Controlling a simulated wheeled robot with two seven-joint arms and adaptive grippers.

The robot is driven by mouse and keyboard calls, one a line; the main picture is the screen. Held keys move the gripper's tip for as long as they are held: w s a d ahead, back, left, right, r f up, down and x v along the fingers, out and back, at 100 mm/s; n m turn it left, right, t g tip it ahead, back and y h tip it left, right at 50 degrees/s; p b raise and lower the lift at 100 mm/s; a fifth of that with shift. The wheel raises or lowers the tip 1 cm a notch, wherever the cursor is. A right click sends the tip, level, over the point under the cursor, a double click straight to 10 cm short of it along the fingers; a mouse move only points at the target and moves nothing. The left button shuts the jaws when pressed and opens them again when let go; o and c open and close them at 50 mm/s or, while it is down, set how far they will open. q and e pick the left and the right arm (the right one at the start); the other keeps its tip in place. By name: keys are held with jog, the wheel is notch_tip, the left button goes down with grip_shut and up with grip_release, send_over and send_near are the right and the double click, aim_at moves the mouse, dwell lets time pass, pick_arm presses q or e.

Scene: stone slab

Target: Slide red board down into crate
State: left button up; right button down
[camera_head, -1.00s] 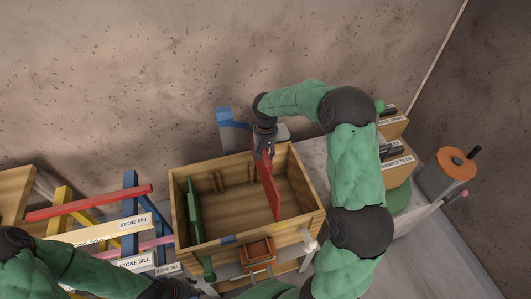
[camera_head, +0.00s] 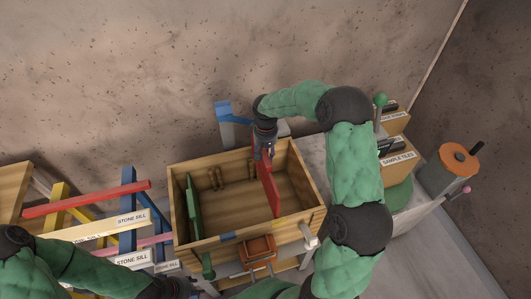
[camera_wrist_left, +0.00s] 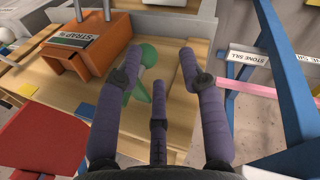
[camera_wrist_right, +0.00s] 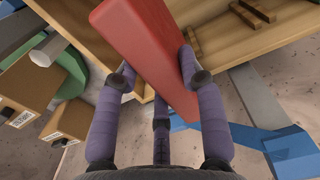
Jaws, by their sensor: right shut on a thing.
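The red board (camera_head: 266,195) stands on edge inside the wooden crate (camera_head: 313,190), in its right half, running front to back. How far its lower edge is from the floor cannot be told. My right gripper (camera_head: 264,150) is shut on the board's far end, at the crate's back wall. In the right wrist view the fingers (camera_wrist_right: 158,68) clasp the red board (camera_wrist_right: 140,45) from both sides. A green board (camera_head: 194,210) stands near the crate's left wall. My left gripper (camera_wrist_left: 160,65) is open and empty outside the crate's front, beside a green round-ended part (camera_wrist_left: 145,58).
An orange strap box (camera_head: 257,248) sits at the crate's front. A rack with red, yellow and blue bars (camera_head: 128,190) stands at left. Sample tile boxes (camera_head: 398,160) and an orange-topped grey canister (camera_head: 456,163) are at right. A blue bracket (camera_head: 226,112) is behind the crate.

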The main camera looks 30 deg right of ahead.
jog(key=shift+f+b, duration=0.5)
jog(key=shift+f, duration=0.55)
dwell(1.0)
jog(key=shift+f+b, duration=1)
jog(key=shift+f, duration=0.4)
dwell(0.3)
jog(key=shift+f+b, duration=1)
jog(key=shift+f, duration=0.4)
jog(key=shift+f+b, duration=1.6)
jog(key=shift+f, duration=1.1)
